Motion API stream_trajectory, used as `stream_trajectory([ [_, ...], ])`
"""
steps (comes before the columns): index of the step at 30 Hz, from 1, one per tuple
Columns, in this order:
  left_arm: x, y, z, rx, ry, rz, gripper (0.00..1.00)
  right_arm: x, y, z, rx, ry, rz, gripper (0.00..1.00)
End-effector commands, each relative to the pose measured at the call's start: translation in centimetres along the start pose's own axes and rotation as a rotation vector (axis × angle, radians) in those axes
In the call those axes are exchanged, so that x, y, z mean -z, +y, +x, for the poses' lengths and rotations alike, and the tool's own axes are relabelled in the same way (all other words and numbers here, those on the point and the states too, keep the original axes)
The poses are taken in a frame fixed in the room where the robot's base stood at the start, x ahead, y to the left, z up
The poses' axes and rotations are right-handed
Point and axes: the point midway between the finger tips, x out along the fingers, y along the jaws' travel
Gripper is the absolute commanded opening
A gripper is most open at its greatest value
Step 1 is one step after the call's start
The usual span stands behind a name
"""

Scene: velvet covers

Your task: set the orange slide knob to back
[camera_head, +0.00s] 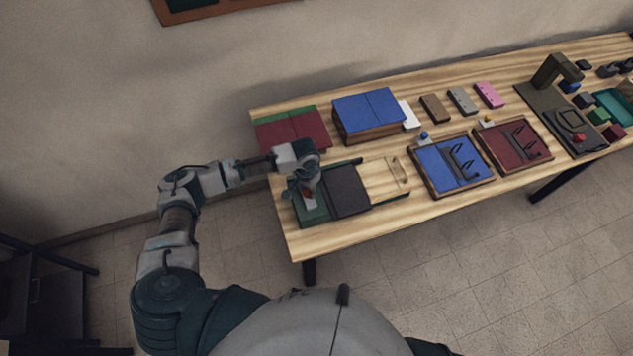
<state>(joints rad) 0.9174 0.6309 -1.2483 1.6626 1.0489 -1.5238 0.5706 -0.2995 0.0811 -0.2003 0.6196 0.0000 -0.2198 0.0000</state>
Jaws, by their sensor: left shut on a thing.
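A slide fixture with a dark green base (313,216) and a dark sliding panel (347,191) lies at the left front of the wooden table. A small orange-red piece, the orange slide knob (308,192), shows at the fixture's left part. My left gripper (307,196) reaches down from above and is shut on this knob, hiding most of it. The rails (390,201) of the fixture run to the right of the panel, with bare wood between them. My right gripper is not in view.
Behind the fixture are a maroon and green flat box (292,132) and a blue-topped box (368,112). To the right stand a blue tray (445,187) and a maroon tray (512,162) with black racks. A dark stand (548,76) is farther right. The front table edge is close.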

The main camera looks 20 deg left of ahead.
Motion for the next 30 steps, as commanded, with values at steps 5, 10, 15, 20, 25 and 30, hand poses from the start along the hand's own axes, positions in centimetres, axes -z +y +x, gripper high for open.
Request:
stream_trajectory([
  [5,-1.0,-0.5,0.1,0.003,-0.009,0.001,0.00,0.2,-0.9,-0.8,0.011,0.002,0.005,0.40],
  [10,-1.1,-0.6,0.2,0.005,-0.010,-0.001,0.00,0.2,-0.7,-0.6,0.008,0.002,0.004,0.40],
  [15,-1.1,-0.6,0.2,0.004,-0.008,0.000,0.60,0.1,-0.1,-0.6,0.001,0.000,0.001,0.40],
  [20,-0.9,-0.6,0.1,0.003,-0.006,0.000,0.60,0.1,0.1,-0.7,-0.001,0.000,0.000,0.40],
  [25,-0.8,-0.5,-0.2,0.002,-0.003,0.000,0.60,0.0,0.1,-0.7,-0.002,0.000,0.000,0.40],
  [30,-0.8,-0.5,-2.6,0.003,-0.001,0.000,0.60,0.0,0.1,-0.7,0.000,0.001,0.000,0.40],
])
